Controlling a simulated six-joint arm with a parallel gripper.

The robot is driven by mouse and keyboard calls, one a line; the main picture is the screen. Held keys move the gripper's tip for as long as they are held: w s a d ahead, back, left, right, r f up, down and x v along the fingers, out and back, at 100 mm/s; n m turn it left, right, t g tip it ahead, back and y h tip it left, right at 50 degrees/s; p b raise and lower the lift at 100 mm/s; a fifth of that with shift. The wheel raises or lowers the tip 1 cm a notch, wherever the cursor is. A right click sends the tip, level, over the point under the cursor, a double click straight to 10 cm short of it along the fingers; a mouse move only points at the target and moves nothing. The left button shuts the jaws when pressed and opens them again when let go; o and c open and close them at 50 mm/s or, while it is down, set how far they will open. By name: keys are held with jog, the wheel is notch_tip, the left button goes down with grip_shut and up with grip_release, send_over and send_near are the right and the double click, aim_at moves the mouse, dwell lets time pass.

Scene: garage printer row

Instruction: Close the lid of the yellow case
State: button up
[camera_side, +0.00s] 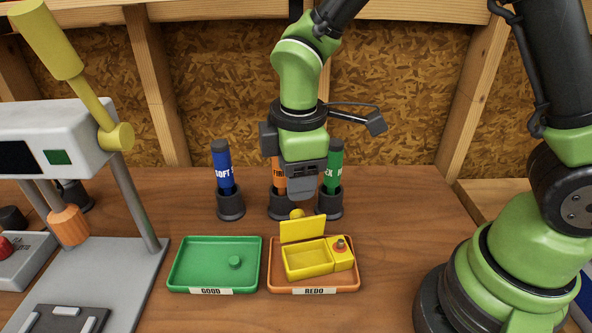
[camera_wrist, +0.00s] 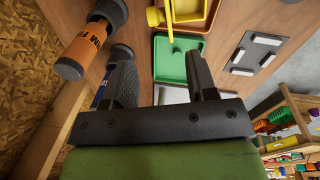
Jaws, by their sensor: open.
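The yellow case (camera_side: 308,261) sits in the orange tray marked REDO (camera_side: 283,290). Its lid (camera_side: 303,229) stands up at the back, open, with a round yellow knob (camera_side: 297,213) at its top. A small red-topped part sits at the case's right side. In the wrist view the case (camera_wrist: 187,10) shows only partly, at the top edge. My gripper (camera_side: 302,190) is above and behind the lid in the side view, its fingertips hard to make out there. In the wrist view my gripper (camera_wrist: 158,62) has its two fingers apart with nothing held between them.
A green tray marked GOOD (camera_side: 180,268) lies left of the case. Blue (camera_side: 223,172), orange (camera_side: 279,176) and green (camera_side: 333,167) tubes stand in dark holders behind. A grey press (camera_side: 60,135) stands at the left. Bare wood lies in front of the trays.

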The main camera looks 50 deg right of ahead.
aim_at(297, 215)
dwell(0.3)
jog(key=f+g+h, duration=0.1)
jog(key=f, duration=0.2)
jog(key=f+h, duration=0.1)
jog(key=f, duration=0.2)
jog(key=w+d+f+g+h, duration=0.1)
jog(key=f, duration=0.2)
jog(key=shift+d+f+g+h, duration=0.1)
jog(key=shift+f+g+h, duration=0.2)
jog(key=shift+f, duration=0.1)
jog(key=shift+c, duration=0.4)
jog(key=c, duration=0.7)
